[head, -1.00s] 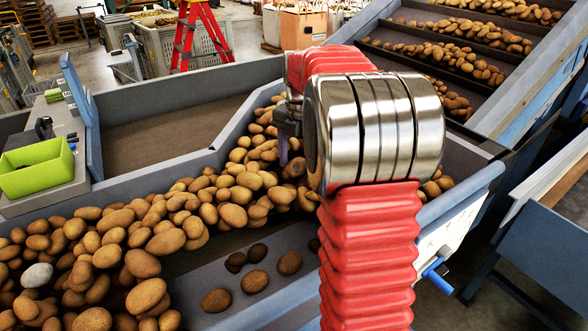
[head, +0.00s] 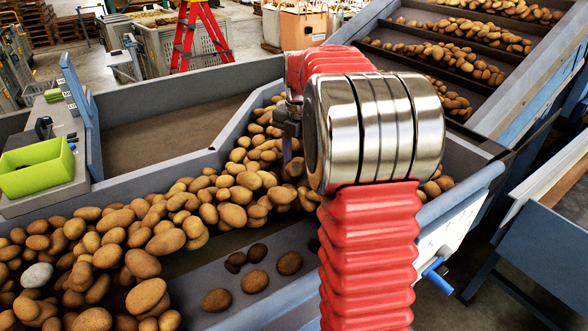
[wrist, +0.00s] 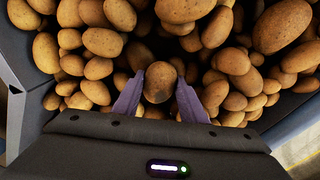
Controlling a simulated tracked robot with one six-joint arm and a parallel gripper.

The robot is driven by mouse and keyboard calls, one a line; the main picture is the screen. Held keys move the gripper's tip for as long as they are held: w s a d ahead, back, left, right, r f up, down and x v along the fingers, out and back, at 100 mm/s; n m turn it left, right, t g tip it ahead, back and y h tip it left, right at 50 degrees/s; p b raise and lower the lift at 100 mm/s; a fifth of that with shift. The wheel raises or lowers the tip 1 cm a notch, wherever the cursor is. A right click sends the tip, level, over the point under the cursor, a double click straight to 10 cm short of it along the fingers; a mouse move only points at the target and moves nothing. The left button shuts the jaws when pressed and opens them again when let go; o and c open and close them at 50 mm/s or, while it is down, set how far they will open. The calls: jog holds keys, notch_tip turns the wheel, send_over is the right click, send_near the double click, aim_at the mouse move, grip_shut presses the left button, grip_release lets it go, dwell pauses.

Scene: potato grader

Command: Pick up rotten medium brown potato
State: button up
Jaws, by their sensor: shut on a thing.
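In the wrist view my gripper (wrist: 160,92) is shut on a brown potato (wrist: 159,82), with one purple finger on each side of it. Dark marks show on this potato's lower part. Other potatoes (wrist: 233,61) lie close around and beyond it. In the head view my gripper (head: 289,158) is partly hidden behind my arm, over the right part of the potato heap (head: 232,214). The held potato cannot be made out there.
Several darker potatoes (head: 254,281) lie on a grey side strip (head: 275,250) at the front. A pale grey stone-like lump (head: 37,275) lies in the heap at left. A green bin (head: 37,168) stands on the left ledge. Blue-grey walls (head: 205,160) border the heap.

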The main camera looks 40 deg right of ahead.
aim_at(298, 160)
jog(key=c, duration=0.4)
jog(key=shift+o, duration=0.2)
notch_tip(298, 160, up, 10)
dwell(0.4)
